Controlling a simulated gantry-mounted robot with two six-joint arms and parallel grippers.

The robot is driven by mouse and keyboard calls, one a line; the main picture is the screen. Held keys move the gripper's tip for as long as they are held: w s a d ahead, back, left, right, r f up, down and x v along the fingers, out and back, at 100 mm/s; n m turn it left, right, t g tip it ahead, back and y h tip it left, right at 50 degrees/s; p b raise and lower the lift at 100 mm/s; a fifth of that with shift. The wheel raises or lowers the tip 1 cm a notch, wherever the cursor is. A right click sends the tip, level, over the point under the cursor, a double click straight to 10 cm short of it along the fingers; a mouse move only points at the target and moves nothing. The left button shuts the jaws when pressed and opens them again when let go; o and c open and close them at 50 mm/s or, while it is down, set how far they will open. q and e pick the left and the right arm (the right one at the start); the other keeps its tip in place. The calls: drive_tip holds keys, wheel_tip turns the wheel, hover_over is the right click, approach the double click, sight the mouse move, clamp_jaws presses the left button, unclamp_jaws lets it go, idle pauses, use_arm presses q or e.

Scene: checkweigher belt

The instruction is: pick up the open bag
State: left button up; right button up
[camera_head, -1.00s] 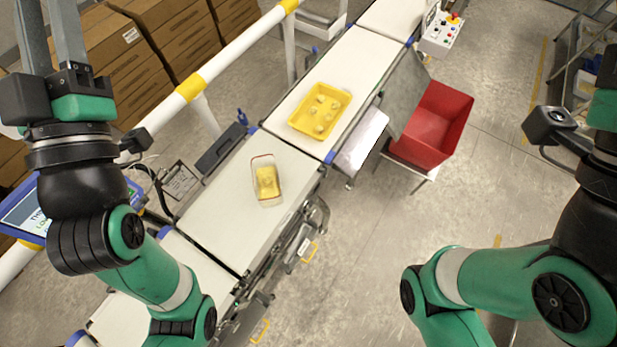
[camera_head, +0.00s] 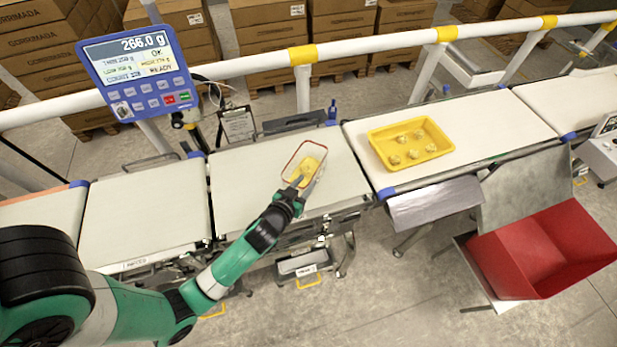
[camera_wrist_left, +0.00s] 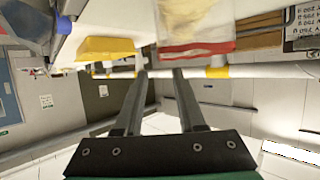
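The open bag (camera_head: 296,160) is clear with a red edge and yellow contents, and it lies on the white checkweigher belt (camera_head: 240,190). In the left wrist view the bag (camera_wrist_left: 195,28) is at the top, its red edge facing my fingers. My left gripper (camera_head: 298,183) is at the near end of the bag, overlapping it in the head view. In the left wrist view the two fingers of the left gripper (camera_wrist_left: 160,73) are apart with nothing between them. I cannot tell whether they touch the bag. My right gripper is not in view.
A yellow tray (camera_head: 438,150) with several pale pieces stands on the belt section to the right. A red bin (camera_head: 545,250) is at the lower right. A blue display (camera_head: 138,72) reads 266.0 g. A white rail (camera_head: 250,65) runs behind the belt.

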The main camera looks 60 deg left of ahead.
use_arm(q)
drive_tip(key=x, duration=0.4)
drive_tip(key=shift+w+a+b, duration=0.25)
drive_tip(key=shift+w+b, duration=0.05)
drive_tip(key=shift+w, duration=0.05)
drive_tip(key=b+x, duration=0.1)
drive_tip(key=x, duration=0.4)
drive_tip(key=shift+w, duration=0.1)
clamp_jaws()
idle(0.9)
